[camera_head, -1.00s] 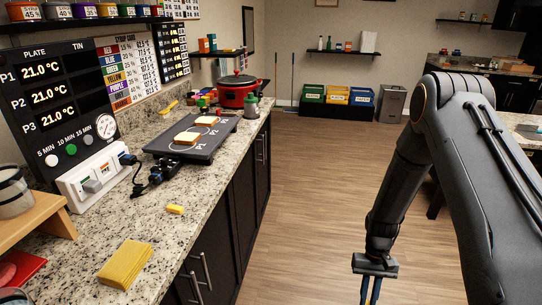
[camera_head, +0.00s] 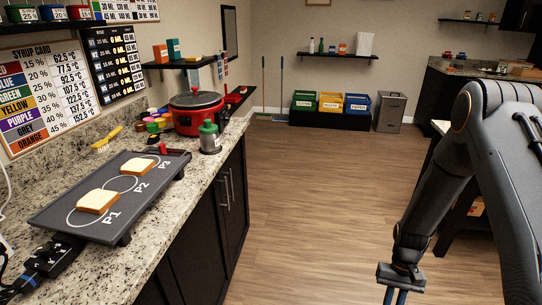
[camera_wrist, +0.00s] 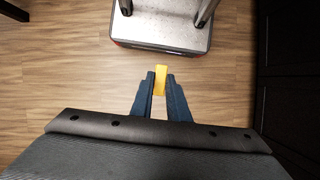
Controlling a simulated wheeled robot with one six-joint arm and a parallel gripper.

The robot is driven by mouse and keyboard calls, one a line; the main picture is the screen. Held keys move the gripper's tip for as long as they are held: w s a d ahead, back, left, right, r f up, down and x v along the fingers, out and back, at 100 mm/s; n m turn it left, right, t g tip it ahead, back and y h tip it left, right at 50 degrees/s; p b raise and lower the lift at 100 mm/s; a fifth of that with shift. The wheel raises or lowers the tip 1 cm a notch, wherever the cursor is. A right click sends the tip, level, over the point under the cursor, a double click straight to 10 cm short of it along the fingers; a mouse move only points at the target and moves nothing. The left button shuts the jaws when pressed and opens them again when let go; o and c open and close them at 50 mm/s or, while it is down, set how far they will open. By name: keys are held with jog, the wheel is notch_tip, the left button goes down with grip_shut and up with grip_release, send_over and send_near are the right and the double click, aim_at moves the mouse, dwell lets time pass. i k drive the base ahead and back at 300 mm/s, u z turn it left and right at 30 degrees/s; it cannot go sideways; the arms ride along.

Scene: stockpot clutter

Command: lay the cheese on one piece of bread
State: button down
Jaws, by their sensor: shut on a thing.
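Two slices of bread lie flat on the dark plate (camera_head: 70,218) on the counter. My gripper (camera_head: 395,296) hangs over the floor at the lower right of the head view, well to the right of the plate and cut off by the frame edge. In the wrist view its blue fingers (camera_wrist: 160,98) are shut on a yellow piece, which appears to be the cheese (camera_wrist: 161,79), sticking out past the tips.
A yellow brush (camera_head: 107,138) lies near the wall. A black box with cables (camera_head: 50,257) sits at the plate's front. The floor (camera_head: 320,200) beside the counter is clear.

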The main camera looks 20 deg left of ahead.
aim_at(145, 165)
jog(key=u, duration=0.65)
jog(key=i, duration=0.95)
jog(key=u, duration=0.8)
